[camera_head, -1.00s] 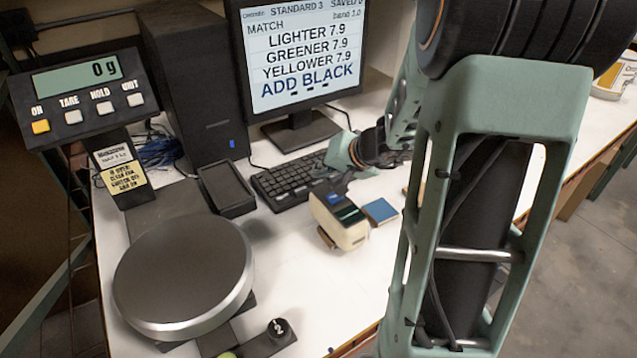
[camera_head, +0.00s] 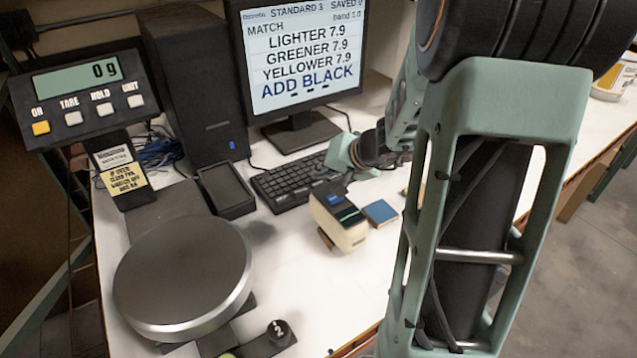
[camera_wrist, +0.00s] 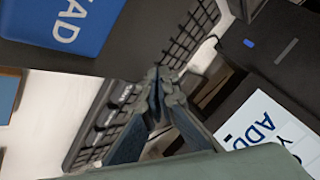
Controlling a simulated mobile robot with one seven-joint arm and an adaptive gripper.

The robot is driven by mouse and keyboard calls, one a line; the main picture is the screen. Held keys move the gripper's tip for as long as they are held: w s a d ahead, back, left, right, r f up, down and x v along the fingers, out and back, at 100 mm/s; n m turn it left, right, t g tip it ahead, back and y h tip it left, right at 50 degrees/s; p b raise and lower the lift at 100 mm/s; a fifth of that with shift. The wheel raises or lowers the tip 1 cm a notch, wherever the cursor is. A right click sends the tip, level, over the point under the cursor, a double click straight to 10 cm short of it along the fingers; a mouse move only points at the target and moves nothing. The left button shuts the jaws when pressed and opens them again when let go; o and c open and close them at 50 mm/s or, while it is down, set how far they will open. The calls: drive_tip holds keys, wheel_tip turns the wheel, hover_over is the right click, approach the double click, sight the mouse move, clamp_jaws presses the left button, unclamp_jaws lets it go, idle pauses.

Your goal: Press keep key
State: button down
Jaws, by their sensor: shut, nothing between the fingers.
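A cream handheld instrument (camera_head: 343,228) stands on the white bench right of the keyboard. Its dark top carries a blue key (camera_head: 334,198) and a dark green patch (camera_head: 349,215). In the wrist view the blue key (camera_wrist: 66,22) is large at upper left, with white letters ending in "AD". No key marked keep is legible. My gripper (camera_wrist: 156,84) is shut and empty; in the wrist view its tips lie right of and below the blue key, apart from it in the picture. In the head view my wrist is behind the instrument; the fingertips are hard to make out.
A keyboard (camera_head: 283,181) lies in front of the monitor (camera_head: 303,99), which reads "ADD BLACK". A blue tile (camera_head: 380,212) lies right of the instrument. A scale with a round pan (camera_head: 184,271) and a display reading 0 g (camera_head: 78,77) stands left.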

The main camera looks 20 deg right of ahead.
drive_tip(key=shift+f+b, duration=0.8)
drive_tip(key=shift+b, duration=0.65)
idle(0.5)
drive_tip(key=shift+r, duration=0.1)
drive_tip(key=shift+r+p, duration=0.35)
drive_tip(key=shift+r, duration=0.35)
drive_tip(key=shift+r, duration=0.1)
drive_tip(key=shift+r+p, duration=1.55)
drive_tip(key=shift+r, duration=0.9)
